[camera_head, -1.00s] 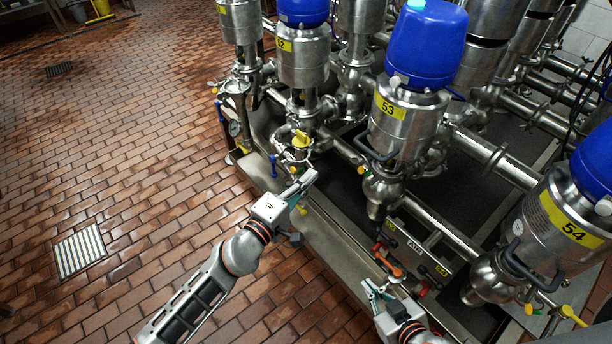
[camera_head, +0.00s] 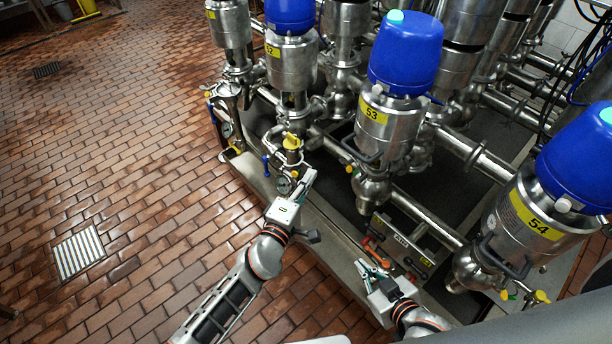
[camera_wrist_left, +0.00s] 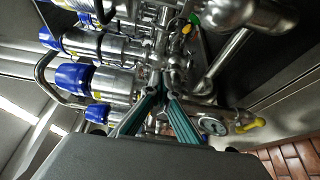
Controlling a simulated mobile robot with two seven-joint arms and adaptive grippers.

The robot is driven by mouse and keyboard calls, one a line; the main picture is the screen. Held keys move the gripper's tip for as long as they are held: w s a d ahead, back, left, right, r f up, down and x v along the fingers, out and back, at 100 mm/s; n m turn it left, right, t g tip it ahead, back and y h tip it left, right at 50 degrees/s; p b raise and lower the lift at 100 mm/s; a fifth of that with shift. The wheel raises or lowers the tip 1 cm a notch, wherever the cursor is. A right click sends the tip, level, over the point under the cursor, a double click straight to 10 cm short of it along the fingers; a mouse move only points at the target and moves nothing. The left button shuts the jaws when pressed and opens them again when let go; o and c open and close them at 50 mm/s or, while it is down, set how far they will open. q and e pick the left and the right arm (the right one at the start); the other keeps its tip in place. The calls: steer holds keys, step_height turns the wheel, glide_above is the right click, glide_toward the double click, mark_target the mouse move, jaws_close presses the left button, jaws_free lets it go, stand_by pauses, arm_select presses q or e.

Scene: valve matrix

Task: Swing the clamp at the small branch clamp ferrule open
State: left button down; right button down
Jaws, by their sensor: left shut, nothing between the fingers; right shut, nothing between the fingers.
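The small branch with its fittings stands below valve 52 in the head view, with a yellow-handled fitting (camera_head: 292,142) and a round gauge (camera_head: 285,185). I cannot make out the clamp at the ferrule clearly. My left gripper (camera_head: 309,178) is shut and empty, just right of the gauge and below the yellow-handled fitting. In the left wrist view its teal fingers (camera_wrist_left: 161,78) converge in front of steel fittings, with the gauge (camera_wrist_left: 212,126) to their right; contact cannot be told. My right gripper (camera_head: 362,270) is shut and empty, lower right, near an orange-red handle (camera_head: 376,252).
A metal frame edge (camera_head: 330,250) borders the skid. Open tiled floor (camera_head: 130,170) with a drain grate (camera_head: 80,253) lies left.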

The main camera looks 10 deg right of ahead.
arm_select(q)
steer(key=shift+d, duration=0.4)
stand_by(0.5)
